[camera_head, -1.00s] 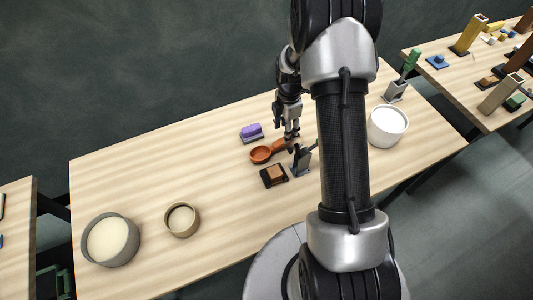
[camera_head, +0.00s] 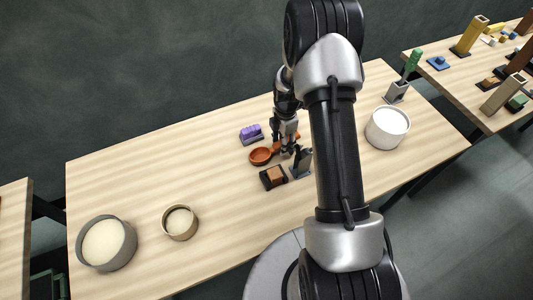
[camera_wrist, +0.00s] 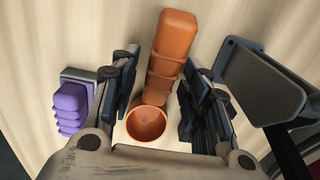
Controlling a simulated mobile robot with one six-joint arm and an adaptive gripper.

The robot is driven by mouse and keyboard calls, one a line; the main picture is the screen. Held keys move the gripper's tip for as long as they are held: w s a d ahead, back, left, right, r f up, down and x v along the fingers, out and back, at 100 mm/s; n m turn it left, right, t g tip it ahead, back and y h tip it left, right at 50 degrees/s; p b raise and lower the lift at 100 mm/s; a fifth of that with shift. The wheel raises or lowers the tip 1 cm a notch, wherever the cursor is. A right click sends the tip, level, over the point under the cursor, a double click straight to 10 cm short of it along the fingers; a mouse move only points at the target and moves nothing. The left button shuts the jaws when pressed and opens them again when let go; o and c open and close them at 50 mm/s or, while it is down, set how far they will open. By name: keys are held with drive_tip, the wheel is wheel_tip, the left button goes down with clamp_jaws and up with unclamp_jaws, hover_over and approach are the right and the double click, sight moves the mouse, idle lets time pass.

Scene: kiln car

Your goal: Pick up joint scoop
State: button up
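The joint scoop is orange, with a round bowl (camera_head: 260,156) and a ribbed handle; it lies on the wooden table. In the wrist view its handle (camera_wrist: 169,55) runs upward between my fingers, and its bowl (camera_wrist: 146,124) shows below, near the palm. My gripper (camera_head: 287,152) is low over the scoop's handle. In the wrist view my gripper (camera_wrist: 158,98) is open, one finger on each side of the scoop, with gaps visible. Whether the fingertips reach down beside the handle is unclear.
A purple ribbed block (camera_head: 251,134) lies behind the scoop. A dark upright holder (camera_head: 302,162) stands close to the gripper, and a brown block on a dark base (camera_head: 273,177) sits in front. A white tub (camera_head: 387,128) stands right; two round containers (camera_head: 180,222) (camera_head: 107,243) stand left.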

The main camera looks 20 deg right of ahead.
clamp_jaws()
idle(0.3)
drive_tip(key=shift+r, duration=0.1)
